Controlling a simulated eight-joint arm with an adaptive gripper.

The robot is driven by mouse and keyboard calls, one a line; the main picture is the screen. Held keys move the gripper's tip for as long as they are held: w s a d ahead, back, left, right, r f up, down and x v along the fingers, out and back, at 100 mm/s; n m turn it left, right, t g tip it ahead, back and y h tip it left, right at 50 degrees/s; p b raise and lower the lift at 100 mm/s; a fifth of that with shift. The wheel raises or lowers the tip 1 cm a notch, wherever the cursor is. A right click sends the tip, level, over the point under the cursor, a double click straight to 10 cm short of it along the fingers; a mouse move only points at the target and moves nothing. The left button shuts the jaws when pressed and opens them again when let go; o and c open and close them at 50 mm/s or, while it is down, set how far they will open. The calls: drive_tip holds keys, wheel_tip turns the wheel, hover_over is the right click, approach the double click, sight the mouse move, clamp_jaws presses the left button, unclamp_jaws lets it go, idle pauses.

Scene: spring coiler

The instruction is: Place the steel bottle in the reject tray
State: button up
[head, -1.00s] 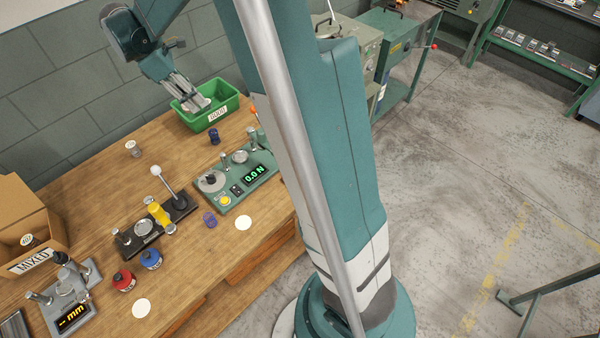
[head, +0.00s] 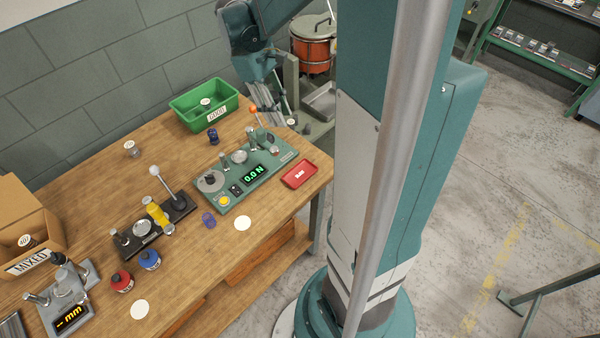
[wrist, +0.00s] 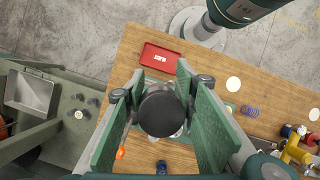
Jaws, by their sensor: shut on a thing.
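My gripper (wrist: 160,110) is shut on a dark, round-topped thing, which I take for the steel bottle (wrist: 163,114); seen end-on in the wrist view, its body is mostly hidden. In the head view my gripper (head: 266,112) is over the far edge of the bench, right of the green bin, and the held thing cannot be made out. The red tray (head: 299,174), which I take for the reject tray, lies at the bench's right end, and its label is hard to read.
A green bin (head: 187,107) holds a round-labelled thing. A green force tester (head: 238,183) stands left of the red tray. An orange-tipped lever (head: 253,111), a dark blue spring (head: 213,136) and a side stand (head: 318,128) are near my gripper. A cardboard box (head: 25,232) is far left.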

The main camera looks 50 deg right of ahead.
drive_tip(key=s+d+m+y, duration=0.1)
drive_tip(key=s+m+y, duration=0.15)
drive_tip(key=s, duration=0.65)
hover_over(307, 178)
drive_tip(key=w, duration=0.1)
wheel_tip(307, 178, down, 12)
drive_tip(key=shift+r+m+h, duration=0.25)
drive_tip(key=shift+m+h, duration=0.2)
drive_tip(key=shift+w, duration=0.1)
drive_tip(key=shift+f+b, duration=0.45)
drive_tip(key=shift+f, duration=2.45)
drive_tip(key=shift+f, duration=0.15)
drive_tip(key=shift+f, duration=1.95)
drive_tip(key=shift+f+b, duration=0.15)
drive_tip(key=shift+b, duration=0.25)
